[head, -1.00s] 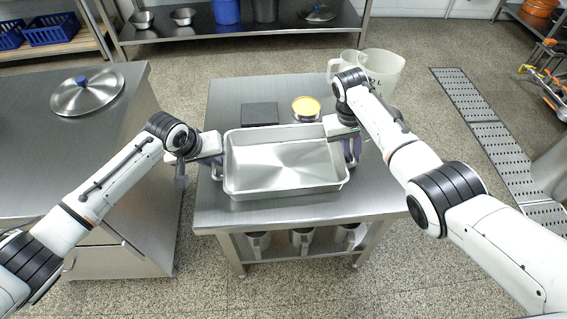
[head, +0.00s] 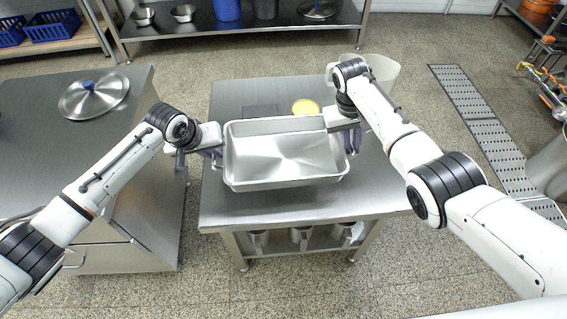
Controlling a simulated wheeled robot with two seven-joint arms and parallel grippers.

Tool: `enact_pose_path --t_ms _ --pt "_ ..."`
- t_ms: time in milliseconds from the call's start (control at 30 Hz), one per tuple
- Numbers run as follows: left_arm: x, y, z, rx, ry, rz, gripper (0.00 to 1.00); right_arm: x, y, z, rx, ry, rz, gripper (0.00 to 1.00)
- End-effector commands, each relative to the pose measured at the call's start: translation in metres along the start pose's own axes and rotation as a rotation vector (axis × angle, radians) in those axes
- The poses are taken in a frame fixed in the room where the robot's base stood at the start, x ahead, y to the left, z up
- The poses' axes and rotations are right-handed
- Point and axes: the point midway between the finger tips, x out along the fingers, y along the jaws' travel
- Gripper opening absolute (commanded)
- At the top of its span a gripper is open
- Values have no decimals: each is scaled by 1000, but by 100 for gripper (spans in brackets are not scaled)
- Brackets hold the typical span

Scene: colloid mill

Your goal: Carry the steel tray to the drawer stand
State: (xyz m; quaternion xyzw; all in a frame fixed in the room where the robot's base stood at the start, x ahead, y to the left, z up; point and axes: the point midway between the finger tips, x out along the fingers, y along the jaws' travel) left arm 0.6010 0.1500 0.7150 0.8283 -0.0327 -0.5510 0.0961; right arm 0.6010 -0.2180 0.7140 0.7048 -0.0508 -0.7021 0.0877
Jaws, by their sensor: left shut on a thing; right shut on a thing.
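The steel tray (head: 285,182) is an empty, deep rectangular pan in the middle of the head view. It appears to be held above the steel table (head: 300,207). My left gripper (head: 216,153) is shut on the tray's left end. My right gripper (head: 349,140) is shut on its right end. The fingertips are partly hidden at the tray's ends. At the left is a steel cabinet (head: 115,195) with a drawer front, which looks like the drawer stand. A lid (head: 94,96) with a blue knob lies on its top.
Behind the tray on the table are a dark flat square (head: 262,111), a yellow-topped container (head: 305,107) and a pale jug (head: 384,70) partly behind my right arm. Several metal containers (head: 302,236) sit on the table's lower shelf. A floor gap separates table and cabinet. A floor grating (head: 490,130) runs along the right.

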Motion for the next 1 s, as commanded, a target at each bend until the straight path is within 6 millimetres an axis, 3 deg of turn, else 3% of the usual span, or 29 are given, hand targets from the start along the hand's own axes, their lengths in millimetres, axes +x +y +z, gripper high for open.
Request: enact_pose_path --t_ms 667,1000 --pt "-2 0 -1 0 3 1 0 -2 1 0 1 2 1 0" --pt "-20 4 1 2 3 3 0 -17 3 8 1 4 0 0"
